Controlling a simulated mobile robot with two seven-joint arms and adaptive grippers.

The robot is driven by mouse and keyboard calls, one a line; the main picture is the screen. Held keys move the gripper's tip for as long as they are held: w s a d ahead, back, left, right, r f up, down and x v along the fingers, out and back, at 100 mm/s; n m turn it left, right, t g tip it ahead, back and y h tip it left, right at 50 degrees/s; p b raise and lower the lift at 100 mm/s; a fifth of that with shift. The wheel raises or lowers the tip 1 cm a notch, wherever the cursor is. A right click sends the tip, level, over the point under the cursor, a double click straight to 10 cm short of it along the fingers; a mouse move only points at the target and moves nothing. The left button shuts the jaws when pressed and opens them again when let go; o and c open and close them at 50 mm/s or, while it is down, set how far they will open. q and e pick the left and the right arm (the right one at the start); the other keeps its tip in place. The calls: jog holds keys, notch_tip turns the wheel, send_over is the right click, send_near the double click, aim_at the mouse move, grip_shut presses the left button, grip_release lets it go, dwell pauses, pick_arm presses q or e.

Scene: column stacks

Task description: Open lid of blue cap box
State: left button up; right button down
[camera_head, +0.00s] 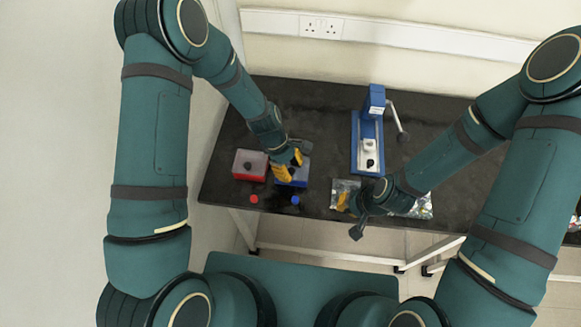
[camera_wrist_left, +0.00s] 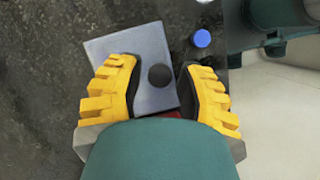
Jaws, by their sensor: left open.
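The blue cap box (camera_head: 300,175) sits on the dark bench, partly hidden under my left gripper (camera_head: 289,166) in the head view. In the left wrist view its grey lid (camera_wrist_left: 140,45) lies flat and carries a round dark knob (camera_wrist_left: 159,75). My left gripper (camera_wrist_left: 155,75) is open above the lid, its yellow fingers on either side of the knob; whether they touch it I cannot tell. A blue cap (camera_head: 295,200) lies on the bench in front of the box. My right gripper (camera_head: 352,208) is low over the front edge; its jaw state is unclear.
A red box (camera_head: 250,165) with a pale lid stands just left of the blue one, a red cap (camera_head: 254,199) in front. A blue and white device (camera_head: 368,145) with a lever stands at centre. Foil packets (camera_head: 420,207) lie under my right arm.

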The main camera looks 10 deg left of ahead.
pick_arm(q)
grip_shut()
